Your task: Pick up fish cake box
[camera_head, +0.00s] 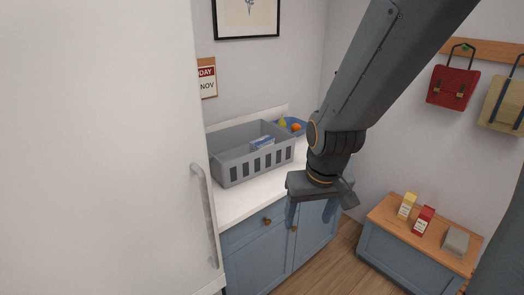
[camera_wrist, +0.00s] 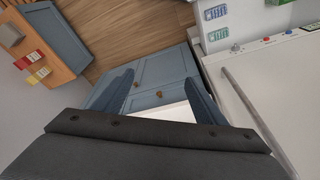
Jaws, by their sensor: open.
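A small blue-and-white box (camera_head: 262,143) lies inside a grey slotted basket (camera_head: 232,171) on the white counter in the head view. It may be the fish cake box, but its label is too small to read. My gripper (camera_head: 314,210) hangs to the right of the basket, in front of the counter, apart from the box. In the wrist view, the two dark blue fingers of my gripper (camera_wrist: 159,76) are spread with nothing between them. The basket and its box do not show in the wrist view.
A blue tray with a pear (camera_head: 282,122) and an orange fruit (camera_head: 296,127) stands behind the basket. A large white door with a handle (camera_head: 206,210) fills the left. A low wooden-topped bench (camera_head: 390,220) at right holds a yellow carton (camera_head: 407,205), a red carton (camera_head: 423,220) and a grey block (camera_head: 455,241).

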